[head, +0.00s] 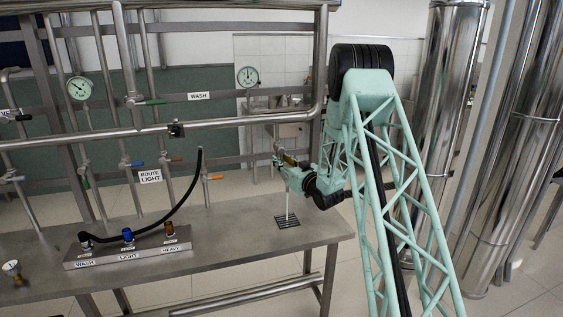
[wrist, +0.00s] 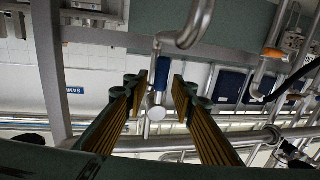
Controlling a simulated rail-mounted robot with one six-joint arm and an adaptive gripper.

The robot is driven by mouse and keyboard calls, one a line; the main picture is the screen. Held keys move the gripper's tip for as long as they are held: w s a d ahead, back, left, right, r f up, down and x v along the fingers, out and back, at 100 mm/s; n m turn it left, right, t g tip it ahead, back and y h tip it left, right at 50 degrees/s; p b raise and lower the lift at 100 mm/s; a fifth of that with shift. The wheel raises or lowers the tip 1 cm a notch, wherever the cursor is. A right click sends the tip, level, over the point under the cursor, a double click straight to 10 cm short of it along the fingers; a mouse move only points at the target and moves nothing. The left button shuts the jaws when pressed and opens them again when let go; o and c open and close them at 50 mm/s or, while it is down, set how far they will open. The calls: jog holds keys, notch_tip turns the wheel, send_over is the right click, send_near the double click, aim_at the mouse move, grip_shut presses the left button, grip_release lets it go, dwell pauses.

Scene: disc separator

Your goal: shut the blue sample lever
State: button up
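A blue sign (wrist: 75,90) starting "SAM" shows upside down to the left. In the head view my gripper (head: 279,160) is above the right part of the bench and hides the lever. A thin pale vertical streak (head: 289,200) runs below it to a dark grate (head: 287,221).
A steel bench (head: 225,233) carries a block with wash, light and heavy ports (head: 128,250). A black hose (head: 170,215) rises from the block. Pipes with another blue lever (head: 130,164), a green wash lever (head: 152,102) and an orange lever (head: 213,177) stand behind.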

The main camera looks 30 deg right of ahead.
jog(key=shift+c, duration=0.5)
grip_shut()
